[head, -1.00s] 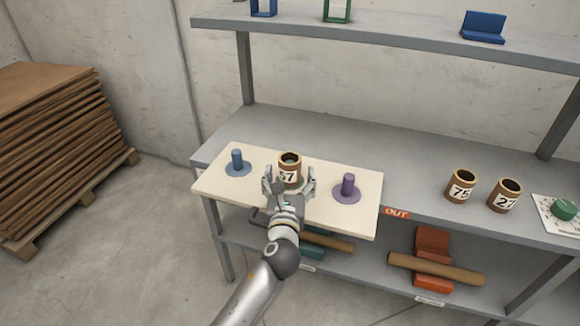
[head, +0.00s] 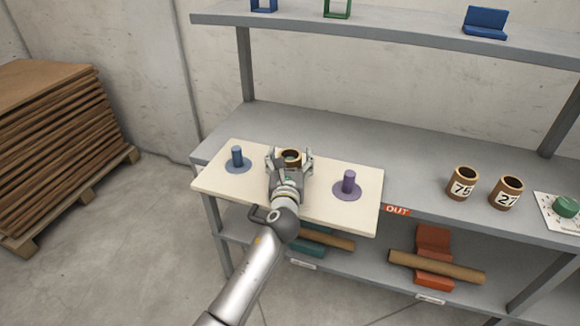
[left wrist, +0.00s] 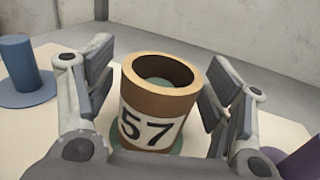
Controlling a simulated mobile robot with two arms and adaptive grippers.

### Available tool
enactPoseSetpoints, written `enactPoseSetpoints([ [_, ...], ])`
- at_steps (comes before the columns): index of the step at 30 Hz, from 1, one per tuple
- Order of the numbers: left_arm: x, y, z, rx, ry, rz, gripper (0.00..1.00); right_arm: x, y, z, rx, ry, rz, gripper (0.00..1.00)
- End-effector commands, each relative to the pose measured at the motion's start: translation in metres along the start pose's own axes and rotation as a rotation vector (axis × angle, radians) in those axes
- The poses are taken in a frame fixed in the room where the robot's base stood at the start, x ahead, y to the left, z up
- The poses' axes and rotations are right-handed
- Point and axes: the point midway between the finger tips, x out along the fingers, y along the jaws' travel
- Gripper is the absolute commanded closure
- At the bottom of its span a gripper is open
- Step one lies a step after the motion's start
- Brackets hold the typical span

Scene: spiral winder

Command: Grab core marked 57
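The core marked 57 (left wrist: 155,105) stands upright between the fingers of my left gripper (left wrist: 160,90) in the left wrist view. It is a brown tube with a white label, and green shows inside it and at its foot. In the head view only the top of the core (head: 291,157) shows; my left gripper (head: 290,165) hides the rest. The fingers are open, one on each side of the core, with a gap visible on both sides. My right gripper is not in view.
The core stands on a cream board (head: 225,190) between a blue peg (head: 237,157) and a purple peg (head: 348,183). Cores marked 75 (head: 462,184) and 27 (head: 506,193) stand on the grey shelf to the right. An upper shelf (head: 400,38) runs above.

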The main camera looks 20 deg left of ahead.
Motion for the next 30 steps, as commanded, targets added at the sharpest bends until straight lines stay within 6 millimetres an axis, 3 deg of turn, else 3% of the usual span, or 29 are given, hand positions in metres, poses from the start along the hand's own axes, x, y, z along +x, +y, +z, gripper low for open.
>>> enactPoseSetpoints([
  [1,0.0,0.0,0.0,0.0,0.0,0.0,0.36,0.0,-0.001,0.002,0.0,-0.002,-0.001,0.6],
  [10,0.0,0.0,0.0,0.0,-0.001,0.0,0.72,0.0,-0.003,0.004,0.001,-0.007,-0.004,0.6],
  [19,0.0,0.0,0.011,0.001,-0.004,0.001,0.72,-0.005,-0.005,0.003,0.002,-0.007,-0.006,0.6],
  [30,0.0,0.0,0.081,0.001,-0.004,-0.001,0.72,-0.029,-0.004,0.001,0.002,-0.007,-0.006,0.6],
])
